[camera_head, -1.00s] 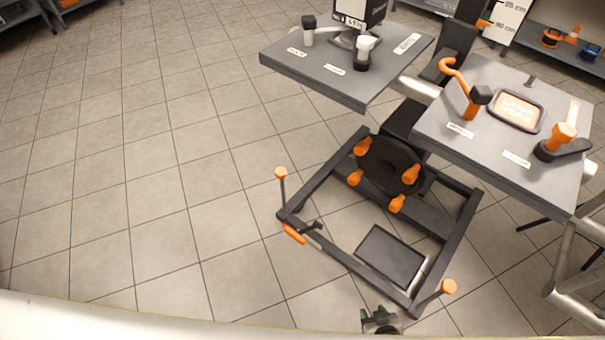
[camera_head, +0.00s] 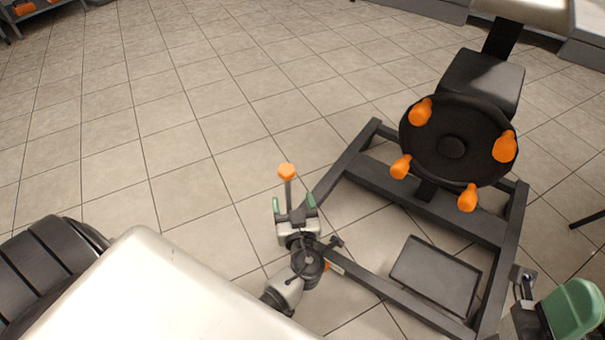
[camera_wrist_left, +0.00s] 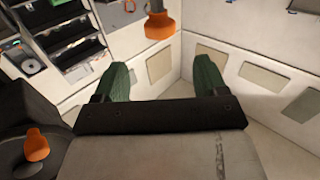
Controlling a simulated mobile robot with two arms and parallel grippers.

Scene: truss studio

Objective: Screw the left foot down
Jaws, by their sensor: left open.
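The left foot is an orange knob (camera_head: 286,172) on a thin upright rod at the left corner of the dark base frame (camera_head: 352,158). My left gripper (camera_head: 294,203) is open, with green fingertips just below the knob and around the line of the rod in the head view. In the left wrist view an orange knob (camera_wrist_left: 160,25) hangs beyond the gap between the open green fingers (camera_wrist_left: 160,80), apart from them. A green and black part at the lower right of the head view looks like my right gripper (camera_head: 572,310), cut off by the edge.
A black round wheel (camera_head: 452,146) with several orange knobs stands on the frame's far side. A dark flat tray (camera_head: 436,275) lies inside the frame. A metal rod (camera_head: 524,285) shows at the right corner, partly hidden.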

